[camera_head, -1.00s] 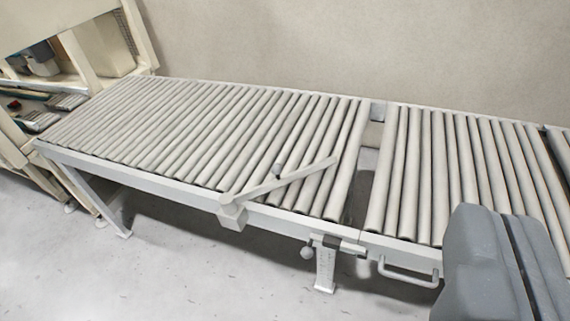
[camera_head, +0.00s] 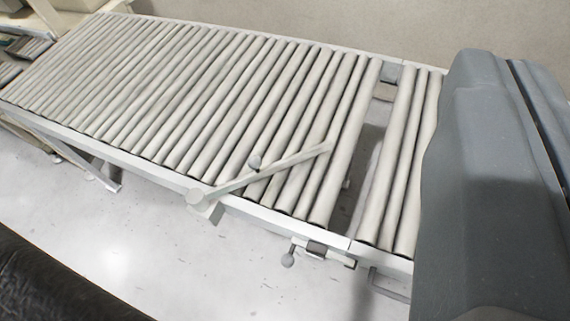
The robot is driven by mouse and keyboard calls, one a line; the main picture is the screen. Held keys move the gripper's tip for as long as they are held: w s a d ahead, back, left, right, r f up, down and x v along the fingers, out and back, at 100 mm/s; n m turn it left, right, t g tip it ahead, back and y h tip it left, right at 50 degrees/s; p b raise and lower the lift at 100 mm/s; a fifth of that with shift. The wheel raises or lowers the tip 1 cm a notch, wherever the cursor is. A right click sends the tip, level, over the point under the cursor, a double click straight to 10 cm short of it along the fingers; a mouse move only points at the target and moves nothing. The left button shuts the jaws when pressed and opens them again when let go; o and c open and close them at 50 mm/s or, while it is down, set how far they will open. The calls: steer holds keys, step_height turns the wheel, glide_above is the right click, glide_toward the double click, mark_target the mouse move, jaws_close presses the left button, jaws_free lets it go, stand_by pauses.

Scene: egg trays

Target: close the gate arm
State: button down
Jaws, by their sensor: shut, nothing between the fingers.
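The gate arm (camera_head: 265,175) is a thin pale bar on the near rail of the roller conveyor. Its pivot bracket (camera_head: 203,203) sits on that rail, and the bar slants across the rollers to the right and away. The far end of the bar lies over the rollers, short of the far rail. My gripper (camera_head: 508,62) is the large grey shape at the right, its two halves together with a thin dark line between them. It is shut and empty, right of the gate arm and apart from it in the picture.
The roller conveyor (camera_head: 140,160) runs from upper left to right, with a gap (camera_head: 368,150) between two roller sections. Shelving (camera_head: 25,48) stands at upper left. The floor (camera_head: 180,255) in front is clear.

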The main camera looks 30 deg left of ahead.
steer(key=shift+w, duration=0.1)
steer(key=w+a+f+m+g+y+p, duration=0.1)
steer(key=w+f+m+g+y+p, duration=0.1)
steer(key=w+f+m, duration=0.5)
steer(key=m+g+y+p, duration=0.4)
steer(key=m+g+p, duration=0.25)
steer(key=m, duration=1.35)
glide_toward(277, 170)
steer(key=s+d+r, duration=0.3)
steer(key=s+d, duration=0.1)
steer(key=d, duration=0.1)
steer(key=shift+g, duration=0.25)
steer(key=b+x, duration=0.1)
steer(key=x, duration=0.4)
steer(key=b+x, duration=0.1)
steer(key=x, duration=0.3)
steer(key=shift+a+f, duration=0.3)
steer(key=shift+f, duration=0.1)
steer(key=shift+w+a+r+b, duration=0.15)
steer(key=shift+w+a+b, duration=0.2)
steer(key=shift+w+a, duration=1)
steer(key=shift+w, duration=0.05)
steer(key=shift+w+a, duration=0.1)
